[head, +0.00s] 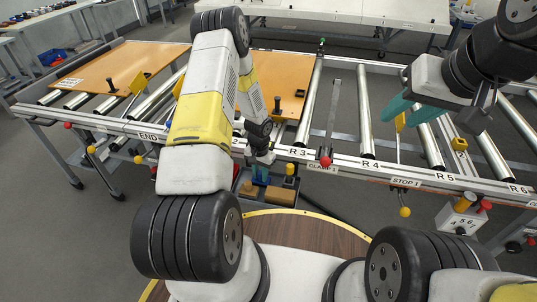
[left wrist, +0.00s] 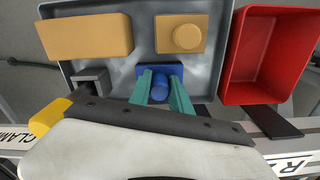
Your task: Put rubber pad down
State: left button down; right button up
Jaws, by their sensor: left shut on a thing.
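The rubber pad appears to be the blue square piece with a round blue knob (left wrist: 159,89) in the left wrist view. My left gripper (left wrist: 160,92) has its teal fingers on either side of the knob and is shut on it. The pad is over or in the grey tray (left wrist: 222,50), near its front edge; I cannot tell if it touches the tray floor. In the head view my left gripper (head: 261,174) points down at the tray, and the pad is mostly hidden. My right gripper (head: 412,108) is above the conveyor at the right, fingers apart and empty.
The tray also holds a long tan block (left wrist: 85,37), a tan square piece with a knob (left wrist: 182,35) and a grey bracket (left wrist: 90,82). A red bin (left wrist: 275,95) stands right of it. The roller conveyor with orange boards (head: 120,68) lies behind.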

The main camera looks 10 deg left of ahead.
pick_arm(q)
jog(key=shift+f, duration=0.1)
jog(key=c, duration=1.2)
grip_release()
notch_tip(320, 180, up, 12)
notch_tip(320, 180, up, 10)
jog(key=t, duration=0.1)
send_over(260, 172)
jog(key=s+r+n+t, duration=0.15)
jog(key=s+r, duration=0.35)
jog(key=r, duration=0.8)
jog(key=s+d+r+t, duration=0.1)
jog(key=s+r, duration=0.4)
jog(key=s, duration=0.1)
jog(key=s+d+r+n+t+h, duration=0.1)
jog(key=s+d+r, duration=0.1)
jog(key=s+r, duration=0.3)
jog(key=s+d+r+t+h, duration=0.1)
jog(key=s+r, duration=0.3)
jog(key=s, duration=0.4)
jog(key=shift+s+d+r+t, duration=0.15)
jog(key=shift+d+r+t, duration=0.05)
jog(key=shift+r+t, duration=0.2)
